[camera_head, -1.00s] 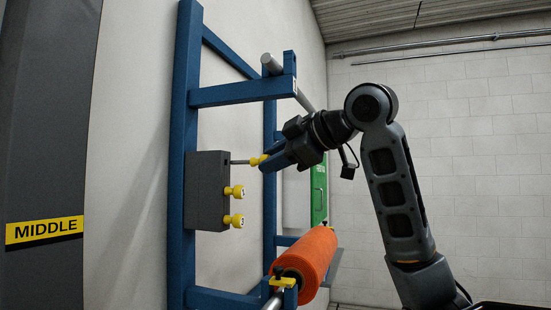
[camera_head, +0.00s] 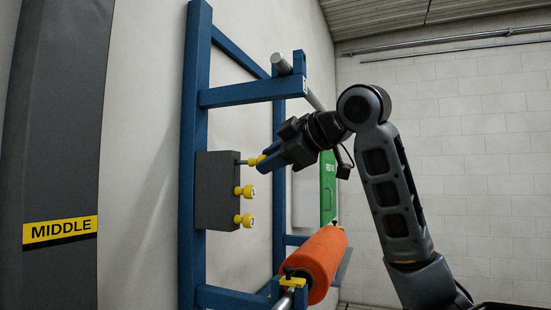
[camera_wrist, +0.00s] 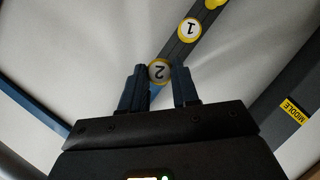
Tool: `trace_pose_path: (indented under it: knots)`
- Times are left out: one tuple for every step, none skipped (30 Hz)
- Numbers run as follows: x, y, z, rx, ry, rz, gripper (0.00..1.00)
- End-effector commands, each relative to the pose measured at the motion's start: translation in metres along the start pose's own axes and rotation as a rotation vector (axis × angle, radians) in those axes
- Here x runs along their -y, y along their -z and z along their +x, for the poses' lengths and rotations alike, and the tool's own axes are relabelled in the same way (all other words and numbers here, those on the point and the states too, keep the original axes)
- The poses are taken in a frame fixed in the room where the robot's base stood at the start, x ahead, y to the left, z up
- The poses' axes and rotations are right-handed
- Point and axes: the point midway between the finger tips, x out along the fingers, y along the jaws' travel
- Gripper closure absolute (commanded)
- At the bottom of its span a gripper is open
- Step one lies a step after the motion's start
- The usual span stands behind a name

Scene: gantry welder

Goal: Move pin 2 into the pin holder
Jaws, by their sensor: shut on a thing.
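The pin holder (camera_head: 215,192) is a dark grey block on the left post of a blue frame. Pin 2 (camera_head: 252,161) has a yellow head and a thin grey shaft, which meets the holder's upper front face; part of the shaft still shows. My gripper (camera_head: 267,159) is shut on its head. In the wrist view, the disc of pin 2 (camera_wrist: 159,71) sits between the fingertips of my gripper (camera_wrist: 162,86). Two other yellow-headed pins sit lower in the holder, the middle one (camera_head: 244,191) and the bottom one (camera_head: 245,220). The disc marked 1 (camera_wrist: 189,30) shows beyond pin 2.
A blue beam (camera_head: 248,92) crosses above my gripper. An orange roll (camera_head: 318,262) lies below right of the holder. A green panel (camera_head: 328,188) stands behind. A dark column with a yellow MIDDLE label (camera_head: 60,230) is at left.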

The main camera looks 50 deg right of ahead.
Motion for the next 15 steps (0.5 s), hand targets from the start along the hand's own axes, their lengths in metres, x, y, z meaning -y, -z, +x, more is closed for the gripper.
trace_pose_path:
  knots:
    - [0.0,0.001,0.001,0.0,0.001,0.0,1.0]
    - [0.0,0.001,0.002,0.0,0.001,0.0,1.0]
    - [0.0,0.002,0.003,0.0,0.001,0.0,1.0]
    - [0.0,0.002,0.004,0.0,0.001,0.0,1.0]
    - [0.0,0.003,0.004,0.0,0.001,0.0,1.0]
    - [0.0,0.003,0.005,0.0,0.001,0.0,1.0]
    - [0.0,0.003,0.006,0.0,0.001,0.0,1.0]
    - [0.0,0.004,0.007,0.0,0.001,0.0,1.0]
    - [0.0,0.004,0.008,0.0,0.001,0.0,1.0]
    - [0.0,0.005,0.008,0.0,0.001,0.0,1.0]
    - [0.0,0.005,0.009,0.0,0.0,0.0,1.0]
    - [0.0,0.005,0.01,0.0,0.0,-0.001,1.0]
    - [0.0,0.006,0.011,0.001,0.0,-0.001,1.0]
    - [0.0,0.006,0.011,0.001,0.0,-0.001,1.0]
    - [0.0,0.007,0.013,0.0,0.0,-0.001,1.0]
